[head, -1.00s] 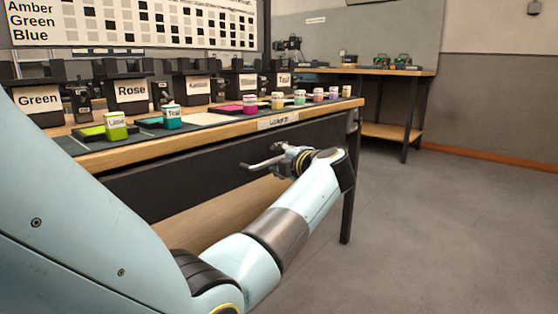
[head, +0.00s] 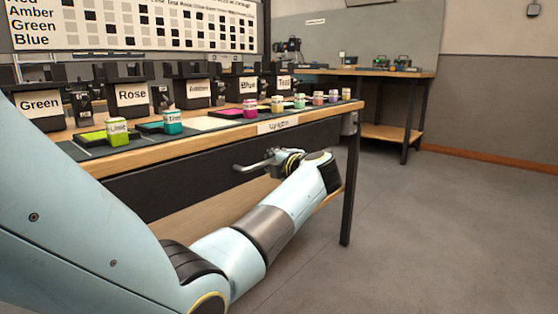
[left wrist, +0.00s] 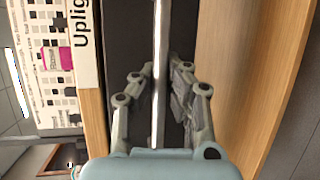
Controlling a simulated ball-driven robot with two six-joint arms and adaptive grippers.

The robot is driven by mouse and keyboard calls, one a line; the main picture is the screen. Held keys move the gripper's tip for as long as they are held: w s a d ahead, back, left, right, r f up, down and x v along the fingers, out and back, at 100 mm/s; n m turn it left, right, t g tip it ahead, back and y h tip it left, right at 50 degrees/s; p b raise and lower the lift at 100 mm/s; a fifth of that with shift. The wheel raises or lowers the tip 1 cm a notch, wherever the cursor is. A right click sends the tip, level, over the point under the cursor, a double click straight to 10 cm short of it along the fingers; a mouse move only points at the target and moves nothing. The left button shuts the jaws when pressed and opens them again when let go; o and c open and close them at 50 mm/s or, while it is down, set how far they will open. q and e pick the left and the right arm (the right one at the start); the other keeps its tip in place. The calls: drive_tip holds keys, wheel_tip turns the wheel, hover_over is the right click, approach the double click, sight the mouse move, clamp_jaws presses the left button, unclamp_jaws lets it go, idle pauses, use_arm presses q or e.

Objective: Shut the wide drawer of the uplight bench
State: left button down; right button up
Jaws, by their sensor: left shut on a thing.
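The uplight bench (head: 130,155) runs along the left of the head view, with a dark wide drawer front (head: 165,190) below its wooden top. A pale bar handle (head: 246,167) is on that front. My left gripper (head: 268,161) is at the handle, shut on it. In the left wrist view, the handle bar (left wrist: 159,35) runs between the two fingers of this gripper (left wrist: 157,78), in front of the dark drawer front (left wrist: 125,40). How far the drawer stands out is hard to tell. My right gripper is out of view.
Labelled stands such as Rose (head: 132,94) and several small coloured jars, including a lime one (head: 118,133), stand on the bench top. A bench leg (head: 350,190) is close right of my left arm. Another bench (head: 385,74) stands behind. The floor at right is clear.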

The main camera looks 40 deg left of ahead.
use_arm(q)
drive_tip(key=shift+w+a+r, duration=0.1)
drive_tip(key=shift+a, duration=0.7)
drive_tip(key=c, duration=1.3)
unclamp_jaws()
drive_tip(key=shift+a, duration=0.1)
drive_tip(key=shift+c, duration=0.2)
drive_tip(key=shift+d, duration=0.35)
drive_tip(key=v, duration=1.1)
drive_tip(key=shift+s+d, duration=0.15)
drive_tip(key=shift+s, duration=0.1)
